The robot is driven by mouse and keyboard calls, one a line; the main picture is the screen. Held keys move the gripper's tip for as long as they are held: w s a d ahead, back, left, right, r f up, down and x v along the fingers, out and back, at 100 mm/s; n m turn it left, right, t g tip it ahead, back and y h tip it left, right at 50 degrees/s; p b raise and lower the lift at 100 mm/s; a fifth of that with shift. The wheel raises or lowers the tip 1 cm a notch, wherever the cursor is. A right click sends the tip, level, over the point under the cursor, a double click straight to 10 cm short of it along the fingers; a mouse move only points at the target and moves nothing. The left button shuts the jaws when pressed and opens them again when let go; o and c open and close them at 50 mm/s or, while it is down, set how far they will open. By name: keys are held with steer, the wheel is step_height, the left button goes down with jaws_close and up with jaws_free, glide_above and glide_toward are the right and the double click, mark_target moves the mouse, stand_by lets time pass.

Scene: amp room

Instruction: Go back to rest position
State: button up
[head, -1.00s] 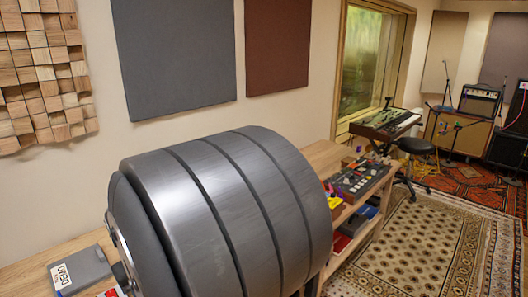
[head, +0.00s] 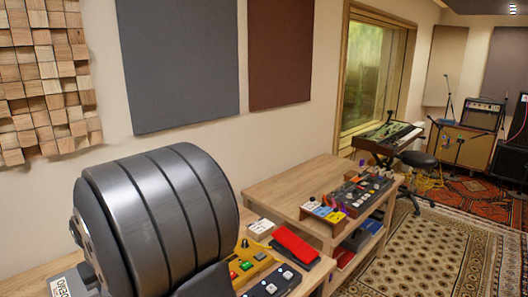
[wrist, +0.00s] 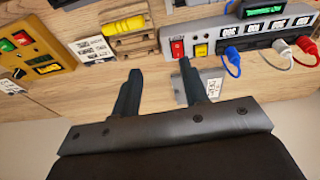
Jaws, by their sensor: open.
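My gripper (wrist: 165,88) shows in the wrist view with its two dark fingers apart and nothing between them. It hangs over the front part of a wooden bench (wrist: 110,75), and the fingertips point toward the gear on it. In the head view my large grey arm link fills the lower left and the gripper itself is not visible. Part of the bench is hidden behind the arm.
The wrist view shows a grey strip (wrist: 262,38) with plugged cables, a yellow-handled tool (wrist: 124,25) and an amber box (wrist: 32,45). The head view shows a red pedal (head: 294,246), a mixer (head: 362,190), a keyboard (head: 388,138), a stool (head: 418,160) and open carpet (head: 430,250).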

steer(key=s+d+f+g+h, duration=0.1)
steer(key=s+d, duration=0.3)
steer(key=d, duration=0.4)
steer(key=s+d+g, duration=0.1)
steer(key=s+d, duration=0.2)
steer(key=d, duration=0.4)
steer(key=f, duration=0.9)
steer(key=shift+s+d+f, duration=0.1)
steer(key=shift+s+d, duration=0.2)
steer(key=w+a+r+n, duration=0.1)
steer(key=w+a+r, duration=0.1)
steer(key=r, duration=0.4)
steer(key=w+a+r+n, duration=0.2)
steer(key=r, duration=0.4)
steer(key=shift+g, duration=0.3)
step_height(320, 180, down, 10)
steer(key=shift+d+r, duration=0.1)
steer(key=shift+f, duration=0.55)
